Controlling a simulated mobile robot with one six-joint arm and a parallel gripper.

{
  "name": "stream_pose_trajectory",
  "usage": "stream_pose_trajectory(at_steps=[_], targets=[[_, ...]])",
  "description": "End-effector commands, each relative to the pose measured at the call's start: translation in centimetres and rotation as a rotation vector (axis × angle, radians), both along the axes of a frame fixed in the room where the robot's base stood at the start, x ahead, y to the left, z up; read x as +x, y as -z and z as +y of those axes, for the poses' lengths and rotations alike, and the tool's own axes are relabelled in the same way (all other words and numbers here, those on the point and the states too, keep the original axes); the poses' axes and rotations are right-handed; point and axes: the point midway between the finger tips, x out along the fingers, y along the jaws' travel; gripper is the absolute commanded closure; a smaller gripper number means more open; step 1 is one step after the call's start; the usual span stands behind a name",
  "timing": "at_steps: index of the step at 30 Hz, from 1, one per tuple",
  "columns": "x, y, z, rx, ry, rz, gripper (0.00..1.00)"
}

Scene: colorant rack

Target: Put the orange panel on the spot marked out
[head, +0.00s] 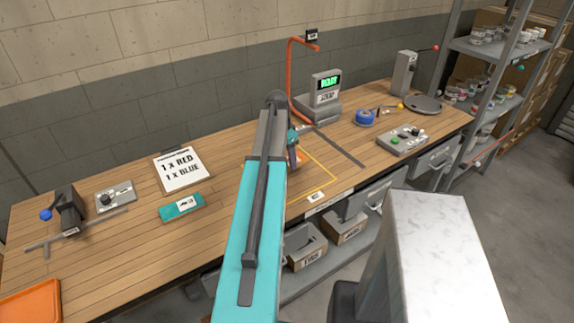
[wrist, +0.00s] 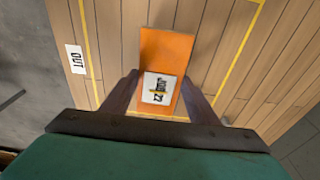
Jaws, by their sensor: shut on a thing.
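The orange panel (wrist: 166,50) is in the middle of the wrist view, with a white printed label on its near part. My gripper (wrist: 162,88) is shut on it, one finger on each side of the label. The marked spot is a yellow outline (wrist: 89,42) on the wooden bench, with an "OUT" label beside it. The panel appears over the area inside the outline; I cannot tell whether it touches the bench. In the head view my arm hides most of the panel, and part of the yellow outline (head: 322,162) shows right of the arm.
A scale with a green display (head: 326,88) and a bent orange pipe (head: 292,75) stand behind the outline. Blue tape (head: 365,118) and a button box (head: 403,140) lie to the right. A teal box (head: 182,207), a sign (head: 182,170) and an orange tray (head: 32,302) are left.

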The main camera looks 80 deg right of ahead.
Motion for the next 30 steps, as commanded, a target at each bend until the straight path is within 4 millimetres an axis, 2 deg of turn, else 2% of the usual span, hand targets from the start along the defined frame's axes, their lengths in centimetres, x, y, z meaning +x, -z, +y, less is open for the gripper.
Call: stream_pose_trajectory(at_steps=[15, 29, 30], targets=[[0.0, 3.2, 0.0, 0.001, 0.001, 0.001, 0.73], [0.0, 3.7, 0.0, 0.0, 0.001, 0.0, 0.73], [0.0, 3.8, 0.0, 0.0, 0.001, 0.0, 0.44]])
